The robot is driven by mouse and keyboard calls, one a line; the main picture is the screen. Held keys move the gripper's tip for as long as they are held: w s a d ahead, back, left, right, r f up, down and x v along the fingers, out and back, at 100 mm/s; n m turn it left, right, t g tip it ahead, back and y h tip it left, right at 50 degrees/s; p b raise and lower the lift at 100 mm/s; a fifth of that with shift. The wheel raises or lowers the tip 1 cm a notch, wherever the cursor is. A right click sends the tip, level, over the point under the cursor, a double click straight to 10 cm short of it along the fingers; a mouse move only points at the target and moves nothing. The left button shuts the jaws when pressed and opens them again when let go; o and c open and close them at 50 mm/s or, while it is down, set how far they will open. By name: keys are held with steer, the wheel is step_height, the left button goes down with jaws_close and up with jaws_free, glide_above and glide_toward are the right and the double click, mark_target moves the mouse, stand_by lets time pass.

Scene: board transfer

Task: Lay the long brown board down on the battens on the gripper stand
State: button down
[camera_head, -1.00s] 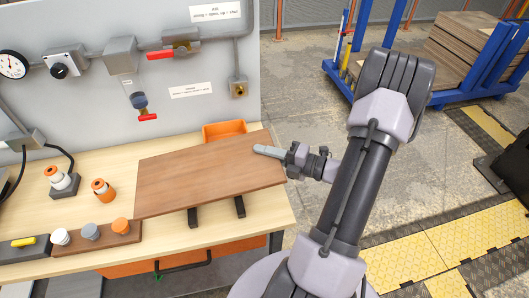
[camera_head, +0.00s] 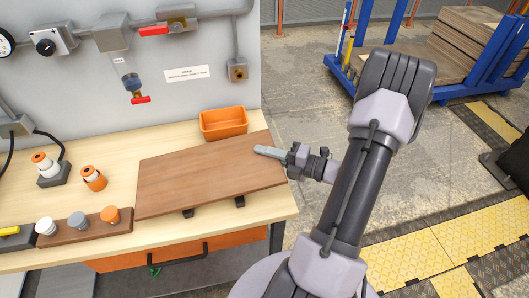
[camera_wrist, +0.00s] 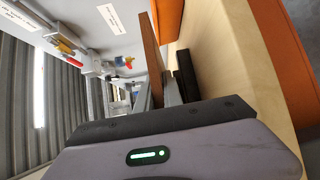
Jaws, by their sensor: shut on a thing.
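The long brown board (camera_head: 205,175) is held roughly level over the workbench. My gripper (camera_head: 262,150) is shut on its right end, with one pale finger lying over the top face. Two dark battens show under the board's front edge, a left one (camera_head: 188,213) and a right one (camera_head: 240,202); the rest of them is hidden by the board. In the wrist view the board (camera_wrist: 151,60) appears nearly edge-on, and a dark batten (camera_wrist: 186,75) lies on the bench side of it. A narrow gap seems to separate board and batten there.
An orange bin (camera_head: 223,124) stands just behind the board. To the left are a brown block with several capped pegs (camera_head: 78,227) and two orange-and-white bottles (camera_head: 94,178). The panel with pipes and valves (camera_head: 190,95) rises behind the bench (camera_head: 120,148).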

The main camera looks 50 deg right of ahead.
steer(key=shift+f, duration=0.3)
stand_by(0.4)
steer(key=c, duration=1.4)
jaws_free()
steer(key=shift+o, duration=0.2)
steer(key=shift+r, duration=0.1)
